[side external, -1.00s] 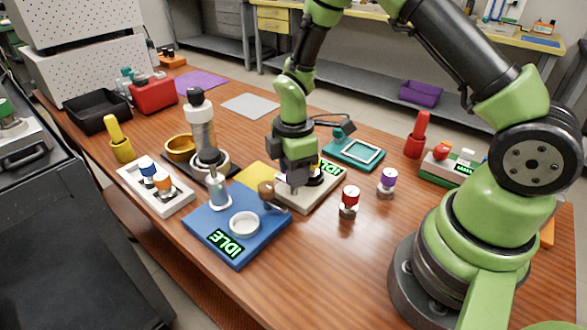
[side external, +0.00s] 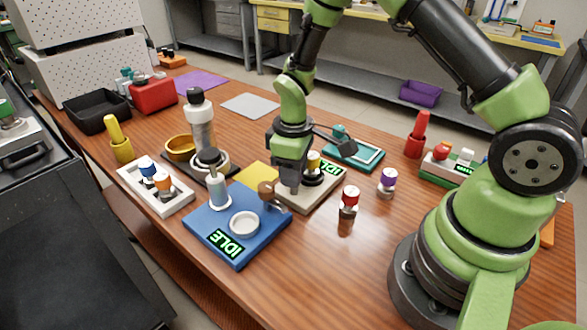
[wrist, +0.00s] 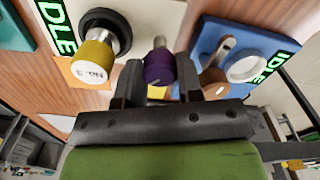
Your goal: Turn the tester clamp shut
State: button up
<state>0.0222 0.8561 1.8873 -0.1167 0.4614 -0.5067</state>
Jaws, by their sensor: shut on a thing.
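The tester is a beige block (side external: 322,196) with a green IDLE display (side external: 331,168). A yellow-sided, white-topped vial (side external: 313,160) stands upright in its black ring, labelled NO. 3 in the wrist view (wrist: 96,66). The clamp's purple knob (wrist: 158,68) stands beside the ring. My gripper (wrist: 160,75) is shut on this knob, with one finger on each side of it. In the side view my gripper (side external: 289,186) points down over the tester's left part and hides the knob.
A blue device (side external: 258,248) with a brown-knobbed lever (side external: 267,189) and white dish (side external: 244,222) sits close left of the tester. A red-topped vial (side external: 349,201) and purple-topped vial (side external: 387,182) stand to the right.

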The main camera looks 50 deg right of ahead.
jog(key=m, duration=0.4)
jog(key=shift+m, duration=2.8)
jog(key=o, duration=0.9)
